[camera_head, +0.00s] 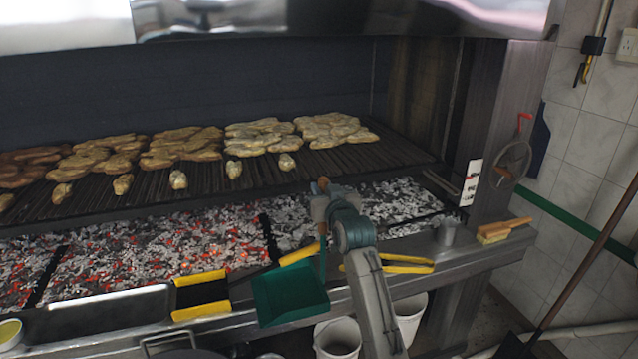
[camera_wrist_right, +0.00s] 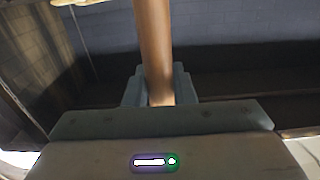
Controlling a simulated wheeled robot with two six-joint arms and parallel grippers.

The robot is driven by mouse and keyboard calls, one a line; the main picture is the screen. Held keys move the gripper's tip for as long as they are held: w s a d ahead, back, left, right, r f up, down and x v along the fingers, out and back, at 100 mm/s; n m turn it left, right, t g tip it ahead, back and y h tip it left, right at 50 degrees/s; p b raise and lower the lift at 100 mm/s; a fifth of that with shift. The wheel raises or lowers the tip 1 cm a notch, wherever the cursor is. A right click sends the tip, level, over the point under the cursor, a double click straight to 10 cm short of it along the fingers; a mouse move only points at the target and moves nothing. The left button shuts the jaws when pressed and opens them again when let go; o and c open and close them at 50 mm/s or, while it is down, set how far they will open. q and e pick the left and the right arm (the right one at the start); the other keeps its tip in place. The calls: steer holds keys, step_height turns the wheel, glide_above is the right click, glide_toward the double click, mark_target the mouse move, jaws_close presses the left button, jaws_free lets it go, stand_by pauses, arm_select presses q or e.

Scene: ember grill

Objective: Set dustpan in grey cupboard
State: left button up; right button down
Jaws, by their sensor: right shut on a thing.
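The green dustpan (camera_head: 290,292) hangs tilted in front of the grill's front ledge in the head view, its pan below my right gripper (camera_head: 323,192). My right gripper is shut on its upright brown handle. The handle also shows in the right wrist view (camera_wrist_right: 153,45), standing between the fingers (camera_wrist_right: 160,90). My right arm hides part of the ledge behind it. I cannot make out a grey cupboard in either view. My left gripper is not in view.
The grill grate (camera_head: 200,195) holds several pieces of meat above glowing coals (camera_head: 170,240). Yellow-handled tools (camera_head: 400,264), a metal cup (camera_head: 446,232) and a brush (camera_head: 503,231) lie along the ledge. White buckets (camera_head: 337,339) stand below. A long-handled tool (camera_head: 590,255) leans at right.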

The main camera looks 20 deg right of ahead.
steer(key=w+p, duration=0.2)
steer(key=w, duration=0.1)
steer(key=shift+w, duration=0.15)
steer(key=shift+a+f, duration=0.1)
steer(key=shift+f, duration=0.1)
stand_by(0.3)
steer(key=shift+f, duration=0.1)
steer(key=c, duration=1.4)
jaws_free()
steer(key=shift+o, duration=1)
